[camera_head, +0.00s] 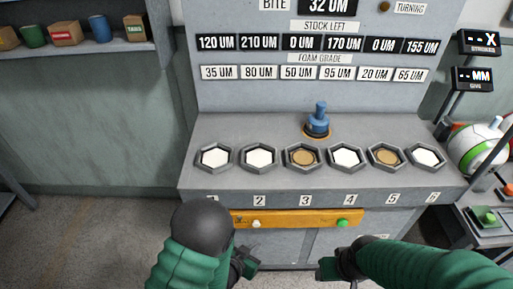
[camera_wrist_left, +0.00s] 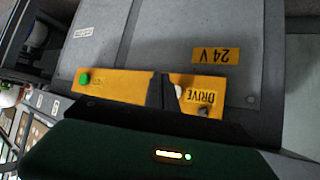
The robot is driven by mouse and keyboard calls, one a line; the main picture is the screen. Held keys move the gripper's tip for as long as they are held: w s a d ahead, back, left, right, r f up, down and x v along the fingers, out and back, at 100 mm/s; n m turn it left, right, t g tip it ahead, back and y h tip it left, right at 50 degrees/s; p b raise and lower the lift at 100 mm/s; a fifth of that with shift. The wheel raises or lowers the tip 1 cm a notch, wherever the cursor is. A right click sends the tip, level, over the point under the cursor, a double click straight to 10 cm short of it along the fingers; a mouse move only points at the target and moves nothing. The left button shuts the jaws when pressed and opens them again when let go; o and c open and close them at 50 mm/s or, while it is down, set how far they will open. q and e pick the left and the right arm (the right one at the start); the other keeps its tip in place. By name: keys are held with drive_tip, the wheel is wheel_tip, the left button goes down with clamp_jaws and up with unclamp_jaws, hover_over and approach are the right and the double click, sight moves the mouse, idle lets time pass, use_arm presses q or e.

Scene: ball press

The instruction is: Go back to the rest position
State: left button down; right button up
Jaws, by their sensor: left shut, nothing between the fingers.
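My left gripper (camera_head: 246,262) is low in the head view, in front of the machine and below its yellow strip (camera_head: 290,221). It is shut and empty. In the left wrist view its dark fingertips (camera_wrist_left: 163,92) overlap the yellow strip in the picture; I cannot tell that they touch it. My right gripper (camera_head: 330,268) is at the lower middle right, in front of the machine's lower front. Its fingers are small and dark, and I cannot tell whether they are open or shut. The green sleeves of both my arms come in from the bottom.
The grey machine (camera_head: 250,182) has a row of hexagonal cups and a blue knob (camera_head: 318,120). Its strip carries a white button (camera_head: 256,224) and a green button (camera_head: 342,223). A shelf (camera_head: 95,51) is at upper left. A white-green ball (camera_head: 478,146) is at right.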

use_arm(q)
drive_tip(key=a+r+n+g+y+p, duration=0.1)
drive_tip(key=a+r+n+y+p, duration=0.15)
drive_tip(key=a+r+p, duration=0.5)
drive_tip(key=s+a+r+n+g+y+p, duration=0.1)
drive_tip(key=s+a+r+g, duration=0.1)
drive_tip(key=s+a+r, duration=0.3)
drive_tip(key=s+a+r+n+g+y+p, duration=0.2)
drive_tip(key=s+a+r, duration=0.4)
drive_tip(key=r, duration=0.5)
drive_tip(key=shift+s+r+g, duration=0.4)
drive_tip(key=shift+s+g, duration=0.1)
drive_tip(key=shift+s, duration=0.25)
drive_tip(key=shift+s+a, duration=0.1)
drive_tip(key=shift+a, duration=0.05)
